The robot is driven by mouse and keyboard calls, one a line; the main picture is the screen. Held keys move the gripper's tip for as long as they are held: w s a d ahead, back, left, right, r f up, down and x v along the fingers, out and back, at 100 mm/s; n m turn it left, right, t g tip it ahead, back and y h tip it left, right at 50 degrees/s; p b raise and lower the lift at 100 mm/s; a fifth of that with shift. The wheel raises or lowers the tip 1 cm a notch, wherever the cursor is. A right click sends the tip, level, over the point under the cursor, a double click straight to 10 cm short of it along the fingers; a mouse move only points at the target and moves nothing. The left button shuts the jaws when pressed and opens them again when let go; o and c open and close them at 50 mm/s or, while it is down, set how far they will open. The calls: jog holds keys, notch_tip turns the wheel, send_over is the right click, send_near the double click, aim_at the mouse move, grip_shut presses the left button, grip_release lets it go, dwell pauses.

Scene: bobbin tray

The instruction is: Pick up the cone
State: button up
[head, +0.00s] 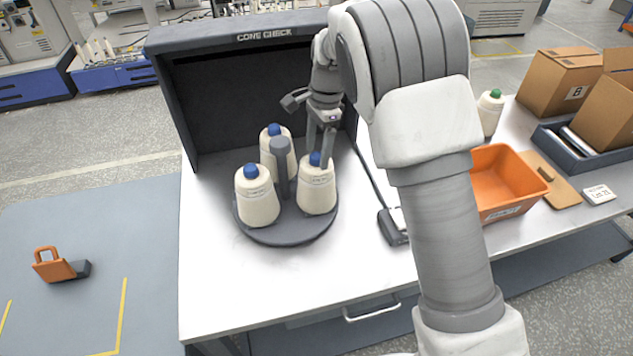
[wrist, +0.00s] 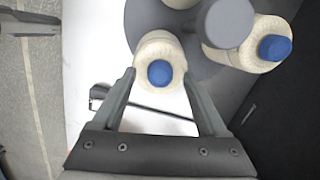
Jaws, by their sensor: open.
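Three cream yarn cones with blue tops stand upright on a round dark grey tray (head: 285,234) around a grey centre post (head: 281,165). They are the left cone (head: 257,198), the back cone (head: 289,157) and the right cone (head: 317,190). My gripper (head: 321,155) is over the right cone, fingers pointing down around its blue top. In the wrist view the open fingers (wrist: 160,85) lie on either side of this cone (wrist: 158,48). I cannot tell whether they touch it. Another cone (wrist: 262,50) shows beside the post in the wrist view.
The tray stands on a white table (head: 215,290) before a dark booth (head: 230,100) marked "CONE CHECK". A green-topped cone (head: 490,114), an orange bin (head: 507,180) and cardboard boxes (head: 560,80) are at the right. A small dark device (head: 393,228) lies right of the tray. The table's front left is clear.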

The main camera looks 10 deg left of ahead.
grip_shut()
dwell(0.3)
dwell(1.1)
